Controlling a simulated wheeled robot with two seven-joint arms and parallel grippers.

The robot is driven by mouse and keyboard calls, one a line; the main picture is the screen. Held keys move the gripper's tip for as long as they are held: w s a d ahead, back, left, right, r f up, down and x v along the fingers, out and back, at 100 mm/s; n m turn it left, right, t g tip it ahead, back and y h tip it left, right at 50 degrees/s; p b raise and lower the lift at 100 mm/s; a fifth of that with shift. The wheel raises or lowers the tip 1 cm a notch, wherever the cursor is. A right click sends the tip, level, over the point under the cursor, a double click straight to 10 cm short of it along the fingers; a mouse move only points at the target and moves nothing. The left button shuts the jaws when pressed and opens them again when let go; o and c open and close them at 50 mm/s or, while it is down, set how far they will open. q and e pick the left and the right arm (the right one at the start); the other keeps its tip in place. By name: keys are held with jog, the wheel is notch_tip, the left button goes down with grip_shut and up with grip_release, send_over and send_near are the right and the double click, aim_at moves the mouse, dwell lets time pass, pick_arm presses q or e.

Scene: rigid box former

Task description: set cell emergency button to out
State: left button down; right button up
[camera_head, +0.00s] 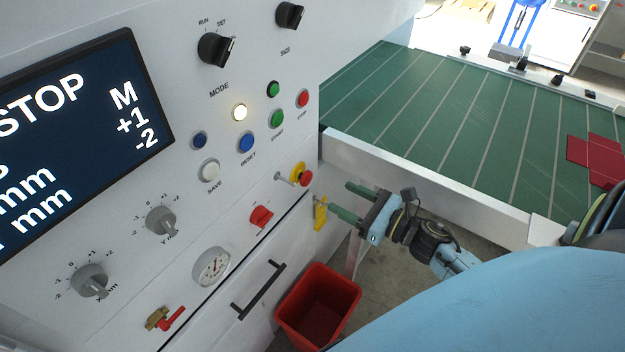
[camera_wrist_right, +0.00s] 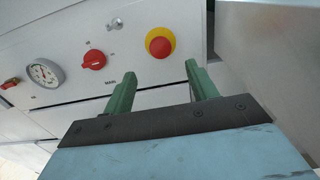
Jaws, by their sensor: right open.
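The emergency button is a red mushroom knob (camera_head: 305,178) on a yellow ring, at the lower right edge of the white panel. It also shows in the right wrist view (camera_wrist_right: 160,46), above and between my fingertips. Whether it is pressed in or out I cannot tell. My right gripper (camera_head: 353,200) has two green fingers, spread apart and empty. It is just right of and below the button, apart from it. It also shows in the right wrist view (camera_wrist_right: 160,75). My left gripper is not in view.
A red rotary switch (camera_head: 261,216), a dial gauge (camera_head: 211,266) and a black drawer handle (camera_head: 258,289) are near the button. A yellow tag or key (camera_head: 320,213) hangs at the panel edge. A red bin (camera_head: 318,305) stands below. A green striped table (camera_head: 440,120) extends right.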

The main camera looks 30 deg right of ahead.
aim_at(310, 180)
jog(key=x, duration=0.9)
jog(key=shift+w+a, duration=0.1)
jog(key=shift+w, duration=0.3)
grip_shut()
jog(key=shift+s+f, duration=0.1)
jog(key=shift+s, duration=0.35)
grip_release()
